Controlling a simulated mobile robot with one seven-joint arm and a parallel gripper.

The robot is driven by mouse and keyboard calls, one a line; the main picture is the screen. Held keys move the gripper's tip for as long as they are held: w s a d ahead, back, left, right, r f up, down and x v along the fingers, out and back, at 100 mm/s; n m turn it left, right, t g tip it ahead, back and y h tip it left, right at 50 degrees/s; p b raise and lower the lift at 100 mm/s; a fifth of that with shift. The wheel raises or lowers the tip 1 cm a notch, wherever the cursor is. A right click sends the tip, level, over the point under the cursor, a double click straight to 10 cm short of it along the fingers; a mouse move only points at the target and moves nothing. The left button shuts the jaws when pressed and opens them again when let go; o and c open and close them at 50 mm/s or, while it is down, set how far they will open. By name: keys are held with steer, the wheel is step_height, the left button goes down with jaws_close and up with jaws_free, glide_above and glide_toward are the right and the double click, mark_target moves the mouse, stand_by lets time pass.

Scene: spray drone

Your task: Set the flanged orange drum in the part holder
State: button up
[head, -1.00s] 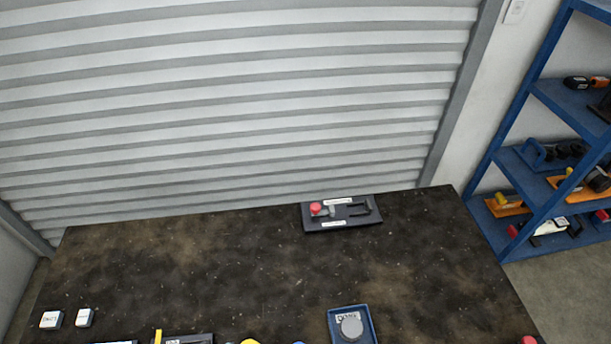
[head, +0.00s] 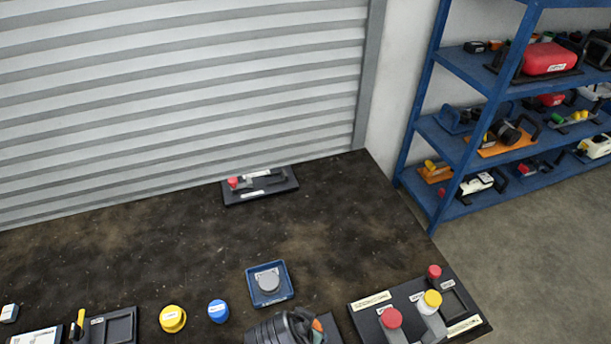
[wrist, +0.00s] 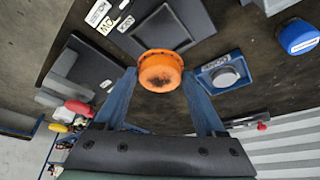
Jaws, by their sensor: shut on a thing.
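The orange drum (wrist: 160,62) is between the two blue fingers of my gripper (wrist: 159,76) in the wrist view, with its round dark-stained face towards the camera. My gripper is shut on it. Beyond the drum in that view is a black plate with a square recess (wrist: 160,30), which looks like the part holder; white labels lie beside it. The drum overlaps the recess's near edge in the picture; its height above the plate is unclear. In the head view a dark rounded body covers part of a black plate (head: 328,326) at the bottom edge.
A blue tray (head: 287,293) with a grey disc stands close by. A blue capped jar (head: 218,310) and a yellow one (head: 172,318) are left of it. A black panel (head: 362,320) with red and yellow knobs is at right. The middle table is clear.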

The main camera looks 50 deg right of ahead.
step_height(320, 180, down, 7)
steer(key=shift+r, duration=0.2)
steer(key=shift+f, duration=0.1)
steer(key=o, duration=1.1)
steer(key=shift+c, duration=0.2)
steer(key=v, duration=1.2)
